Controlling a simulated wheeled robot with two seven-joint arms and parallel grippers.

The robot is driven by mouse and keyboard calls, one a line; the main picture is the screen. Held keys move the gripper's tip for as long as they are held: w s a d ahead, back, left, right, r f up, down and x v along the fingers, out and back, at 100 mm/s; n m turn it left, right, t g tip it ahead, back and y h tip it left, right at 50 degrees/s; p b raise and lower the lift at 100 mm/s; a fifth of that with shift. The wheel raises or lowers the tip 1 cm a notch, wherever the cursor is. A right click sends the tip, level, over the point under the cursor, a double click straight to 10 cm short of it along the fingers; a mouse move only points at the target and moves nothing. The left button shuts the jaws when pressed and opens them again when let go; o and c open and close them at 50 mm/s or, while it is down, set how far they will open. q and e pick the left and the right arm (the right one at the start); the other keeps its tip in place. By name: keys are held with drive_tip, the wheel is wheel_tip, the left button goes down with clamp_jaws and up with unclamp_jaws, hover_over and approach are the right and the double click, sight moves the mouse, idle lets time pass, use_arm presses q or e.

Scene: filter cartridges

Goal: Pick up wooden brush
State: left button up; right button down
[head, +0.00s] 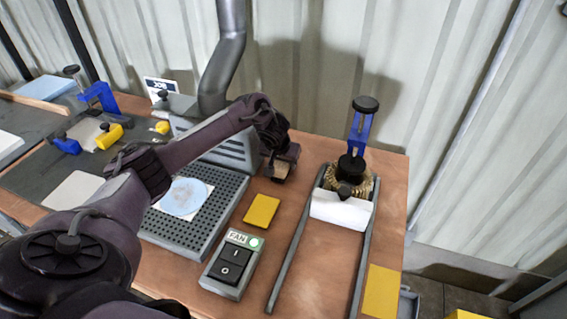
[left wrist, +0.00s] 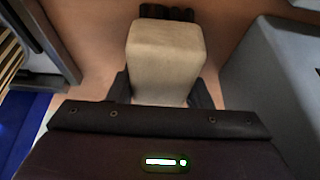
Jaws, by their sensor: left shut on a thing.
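My left gripper (head: 284,168) is over the table's back part, between the grey perforated box and the metal rails. It is shut on a pale wooden block, which I take to be the wooden brush (left wrist: 166,55). In the left wrist view the block sits between the two dark fingers, with dark bristle-like tufts at its far end. In the head view only a small part of the brush (head: 282,172) shows below the fingers. I cannot tell whether it touches the table. My right gripper is not in view.
The grey perforated box (head: 222,190) with a round blue disc (head: 184,197) stands left. A yellow pad (head: 262,210) and a fan switch box (head: 233,263) are nearer.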

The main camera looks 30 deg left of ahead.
use_arm(q)
drive_tip(key=shift+r, duration=0.25)
wheel_tip(320, 180, up, 8)
drive_tip(key=shift+w, duration=0.1)
wheel_tip(320, 180, up, 12)
drive_tip(key=p, duration=0.6)
drive_tip(key=shift+f, duration=0.15)
